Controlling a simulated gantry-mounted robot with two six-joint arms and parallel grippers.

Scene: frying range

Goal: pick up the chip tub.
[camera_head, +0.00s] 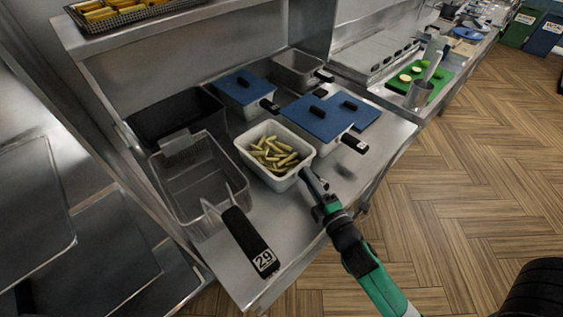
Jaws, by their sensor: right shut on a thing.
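The chip tub (246,161) is a white, open container with several yellow chips (274,154) in it. It is on the steel counter in the middle of the view; whether its base touches the counter is hard to tell. My right gripper (312,182) comes in from the lower right and is shut on the tub at its near right end. The gripper hides the part it grips. My left gripper is not in view.
A wire fry basket (188,176) with a black handle marked 29 (249,243) stands close left of the tub. Tubs with blue lids (317,118) stand close behind and right. Bare steel counter (300,225) lies in front.

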